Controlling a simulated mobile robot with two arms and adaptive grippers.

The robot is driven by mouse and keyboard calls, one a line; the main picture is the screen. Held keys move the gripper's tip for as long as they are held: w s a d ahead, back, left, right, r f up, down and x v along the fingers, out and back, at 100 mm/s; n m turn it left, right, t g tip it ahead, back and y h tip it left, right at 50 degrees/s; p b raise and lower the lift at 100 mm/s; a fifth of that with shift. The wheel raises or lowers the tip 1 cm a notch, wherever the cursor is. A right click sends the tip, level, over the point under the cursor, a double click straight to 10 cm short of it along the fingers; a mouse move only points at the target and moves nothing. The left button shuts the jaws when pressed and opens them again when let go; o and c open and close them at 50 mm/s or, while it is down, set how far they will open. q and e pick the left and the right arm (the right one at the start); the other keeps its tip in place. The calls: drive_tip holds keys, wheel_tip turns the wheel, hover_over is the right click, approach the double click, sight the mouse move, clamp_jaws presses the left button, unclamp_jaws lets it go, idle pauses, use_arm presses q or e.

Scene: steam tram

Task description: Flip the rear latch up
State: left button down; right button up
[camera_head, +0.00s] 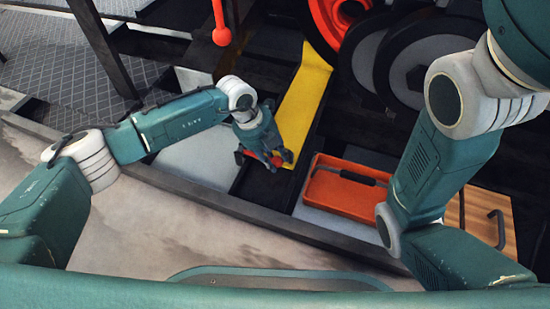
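My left gripper (271,160) reaches in from the left and points down over the dark channel beside the yellow strip. A small red-orange part (286,155) shows at its fingertips, with a bit of the same colour on the left side of the gripper. This may be the latch, but most of it is hidden behind the gripper. I cannot tell whether the fingers touch it or how far apart they are. My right arm comes down at the right, and its gripper is out of view.
An orange tray (338,197) with a dark handle lies to the right of the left gripper. A red ball-ended lever (221,37) stands above it. The yellow strip (304,105) runs up toward dark wheels (420,65). A wooden panel (479,214) with a dark handle is at right.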

use_arm(q)
drive_tip(key=shift+s+d, duration=0.1)
drive_tip(key=shift+s, duration=0.15)
